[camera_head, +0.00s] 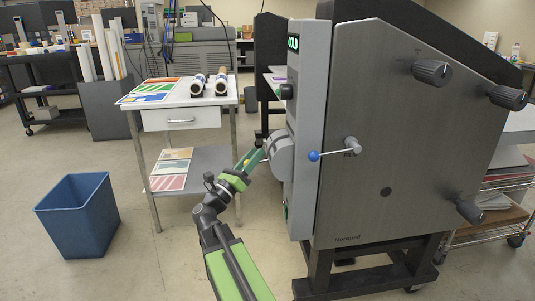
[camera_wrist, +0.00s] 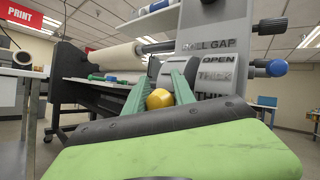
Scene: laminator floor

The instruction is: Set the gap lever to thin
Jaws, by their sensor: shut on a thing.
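The laminator (camera_head: 375,135) stands at the right in the head view, with a grey rounded housing (camera_head: 282,155) on its front edge. In the wrist view a plate headed "ROLL GAP" (camera_wrist: 215,44) carries the labels OPEN, THICK and THIN, top to bottom; THIN is partly hidden. A yellow ball knob (camera_wrist: 160,98) sits between the two green fingers of my gripper (camera_wrist: 162,88), roughly level with the THIN label. My gripper (camera_head: 258,156) is shut on this knob, beside the housing. The knob's rod is hidden, so its exact setting cannot be told.
A blue-ball lever (camera_head: 313,155) sticks out just right of the housing; its ball also shows in the wrist view (camera_wrist: 276,68). A white table (camera_head: 180,95) with two rolls stands behind my gripper. A blue bin (camera_head: 80,215) stands left on open floor.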

